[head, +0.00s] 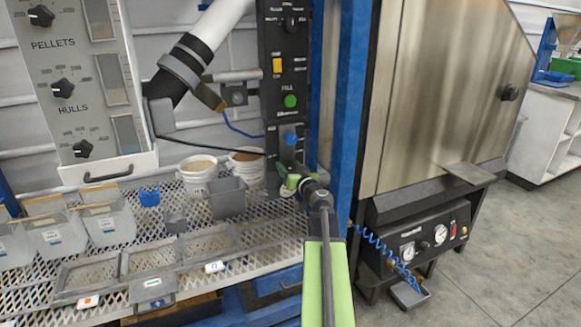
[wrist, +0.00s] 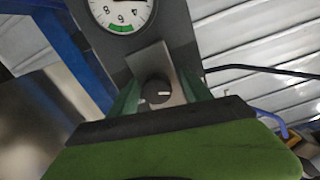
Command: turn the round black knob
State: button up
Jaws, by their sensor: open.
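A round black knob (wrist: 154,94) with a white pointer mark sits on a light grey plate (wrist: 150,60) in the wrist view. My gripper (wrist: 160,88) is open, with one green finger on each side of the knob. I cannot tell whether either finger touches it. In the head view my gripper (head: 292,182) is at the lower end of the black control panel (head: 270,118). The knob between my fingers cannot be made out there.
A white-faced gauge (wrist: 121,10) is beside the plate. A blue post (head: 348,110) stands just right of my gripper. More black knobs (head: 63,89) are on the left panel.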

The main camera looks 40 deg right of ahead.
jog(key=shift+s+d, duration=0.1)
jog(key=shift+d, duration=0.1)
grip_shut()
jog(key=shift+d, duration=0.1)
jog(key=shift+m, duration=0.3)
jog(key=m, duration=0.9)
jog(key=shift+f+m, duration=0.1)
jog(key=shift+m, duration=0.3)
jog(key=m, duration=0.4)
jog(key=shift+m, duration=0.3)
jog(key=m, duration=0.4)
jog(key=shift+s+m, duration=0.1)
jog(key=shift+m, duration=0.2)
